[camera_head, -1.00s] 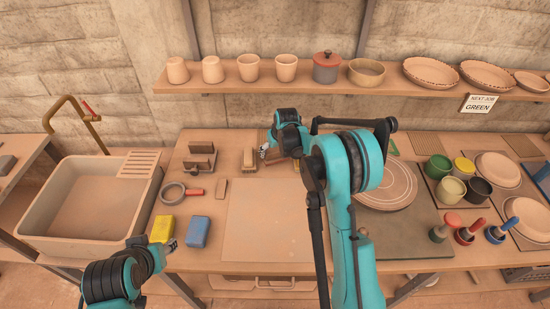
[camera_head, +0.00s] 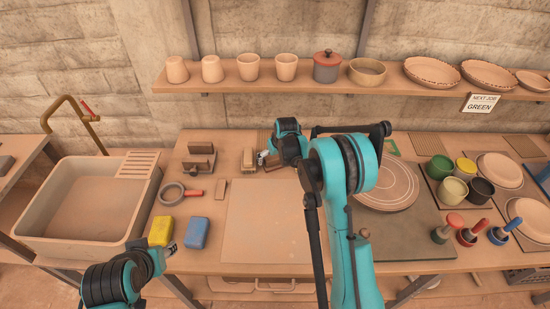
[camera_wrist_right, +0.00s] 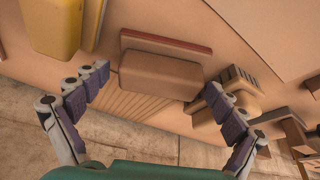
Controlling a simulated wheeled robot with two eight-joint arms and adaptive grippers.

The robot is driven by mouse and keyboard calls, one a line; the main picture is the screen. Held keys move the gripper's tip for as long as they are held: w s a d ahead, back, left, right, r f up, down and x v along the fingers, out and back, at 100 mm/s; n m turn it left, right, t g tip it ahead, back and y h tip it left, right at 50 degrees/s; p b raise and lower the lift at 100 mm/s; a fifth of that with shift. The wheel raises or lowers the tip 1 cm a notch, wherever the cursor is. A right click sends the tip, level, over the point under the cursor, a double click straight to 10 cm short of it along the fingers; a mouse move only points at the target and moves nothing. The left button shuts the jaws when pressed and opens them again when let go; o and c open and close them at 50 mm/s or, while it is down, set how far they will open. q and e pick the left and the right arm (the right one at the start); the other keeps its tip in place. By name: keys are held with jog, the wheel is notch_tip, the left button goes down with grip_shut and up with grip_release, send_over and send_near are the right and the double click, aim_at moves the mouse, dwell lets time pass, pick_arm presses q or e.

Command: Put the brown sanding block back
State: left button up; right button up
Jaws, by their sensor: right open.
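A brown sanding block (camera_wrist_right: 160,75) with a reddish-brown lower layer lies on the worktop beside a ribbed patch (camera_wrist_right: 140,102). It shows partly in the head view (camera_head: 273,163), beside my right gripper. My right gripper (camera_wrist_right: 153,92) is open, with one finger on each side of the block in the wrist view; no grip on it is visible. My left gripper (camera_head: 171,248) hangs low at the front left, near a yellow sponge and a blue sponge. Its fingers are too small to judge.
A yellow object (camera_wrist_right: 52,25) and a slotted tan block (camera_wrist_right: 242,88) flank the block. The yellow sponge (camera_head: 161,230), blue sponge (camera_head: 195,232) and sink (camera_head: 85,210) are at left. A pale board (camera_head: 265,225) lies clear in front. A shelf (camera_head: 225,84) runs above.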

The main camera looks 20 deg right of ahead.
jog(key=shift+r, duration=0.1)
jog(key=shift+s+r+p, duration=0.1)
jog(key=shift+r+p, duration=0.2)
jog(key=shift+r, duration=0.05)
jog(key=s+a+r+p, duration=0.1)
jog(key=s+r, duration=0.6)
jog(key=r, duration=0.2)
jog(key=s+r+p, duration=0.1)
jog(key=s+r, duration=0.6)
jog(key=r, duration=0.3)
jog(key=s+a+m+t, duration=0.1)
jog(key=s+a+t, duration=0.1)
jog(key=s, duration=2)
jog(key=shift+s+r+t+h, duration=0.15)
jog(key=shift+s+t+h, duration=0.15)
jog(key=shift+s, duration=0.1)
